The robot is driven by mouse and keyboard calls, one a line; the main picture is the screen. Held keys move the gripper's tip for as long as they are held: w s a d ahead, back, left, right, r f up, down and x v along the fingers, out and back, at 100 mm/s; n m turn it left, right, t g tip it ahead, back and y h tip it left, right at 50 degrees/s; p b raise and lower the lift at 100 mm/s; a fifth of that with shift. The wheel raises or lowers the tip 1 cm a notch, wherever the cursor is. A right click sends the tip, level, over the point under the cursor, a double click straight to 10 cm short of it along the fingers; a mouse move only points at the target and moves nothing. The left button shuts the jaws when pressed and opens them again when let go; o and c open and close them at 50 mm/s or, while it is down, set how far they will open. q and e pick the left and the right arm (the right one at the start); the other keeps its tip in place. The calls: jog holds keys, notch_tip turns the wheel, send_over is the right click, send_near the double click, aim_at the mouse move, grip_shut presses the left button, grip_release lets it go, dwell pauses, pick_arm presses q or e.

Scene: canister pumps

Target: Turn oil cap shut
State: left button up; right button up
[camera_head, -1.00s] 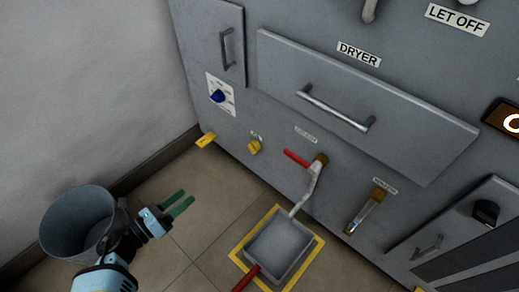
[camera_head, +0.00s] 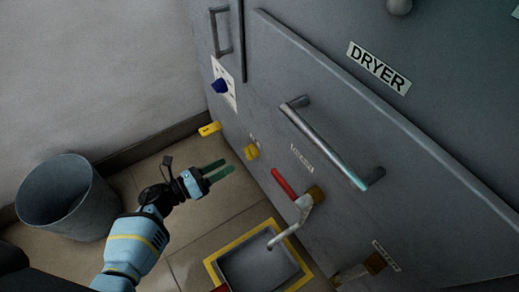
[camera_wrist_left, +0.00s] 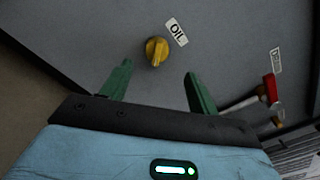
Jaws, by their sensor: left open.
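The yellow oil cap (camera_head: 251,152) sits on the grey cabinet front. It also shows in the left wrist view (camera_wrist_left: 157,51), beside a white OIL label (camera_wrist_left: 177,32). My left gripper (camera_head: 229,167) is open and empty, with green fingers, just left of and below the cap in the head view. In the left wrist view my left gripper (camera_wrist_left: 158,82) has its fingers apart, with the cap ahead of and between them. The fingers do not touch the cap. My right gripper is not in view.
A red-handled valve (camera_head: 285,184) with a pipe is right of the cap, above a grey tray (camera_head: 226,268) in a yellow floor frame. A yellow piece (camera_head: 209,128) and blue knob (camera_head: 219,86) are to the left. A grey bin (camera_head: 62,200) stands by the wall.

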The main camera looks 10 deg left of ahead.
aim_at(246, 155)
pick_arm(q)
jog(key=b+x, duration=0.1)
jog(key=x, duration=0.4)
jog(key=b+x, duration=0.1)
jog(key=x, duration=0.2)
jog(key=shift+w+f+b, duration=0.1)
jog(key=shift+f+b, duration=0.2)
jog(key=shift+b, duration=0.05)
jog(key=c, duration=1)
